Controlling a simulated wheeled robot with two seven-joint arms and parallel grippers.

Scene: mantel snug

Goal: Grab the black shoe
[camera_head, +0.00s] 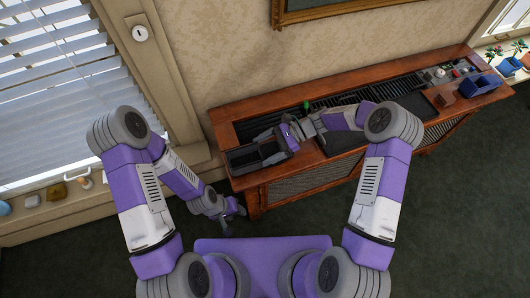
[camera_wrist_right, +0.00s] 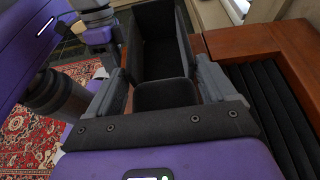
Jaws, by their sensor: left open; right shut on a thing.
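A black open-topped, box-like thing (camera_head: 243,157) sits at the left end of the wooden cabinet. In the right wrist view (camera_wrist_right: 158,45) it shows a long hollow and a smaller hollow at its near end. My right gripper (camera_head: 284,140) is shut on this near end, one finger on each side; the fingers also show in the right wrist view (camera_wrist_right: 165,88). I cannot make out a clear shoe shape, so I cannot tell if this thing is the black shoe. My left gripper (camera_head: 230,213) is open and empty, low beside the cabinet's left end.
The wooden cabinet (camera_head: 315,181) runs along the wall with a black slatted top. A windowsill (camera_head: 50,212) holds small objects at left. The green floor is clear at right.

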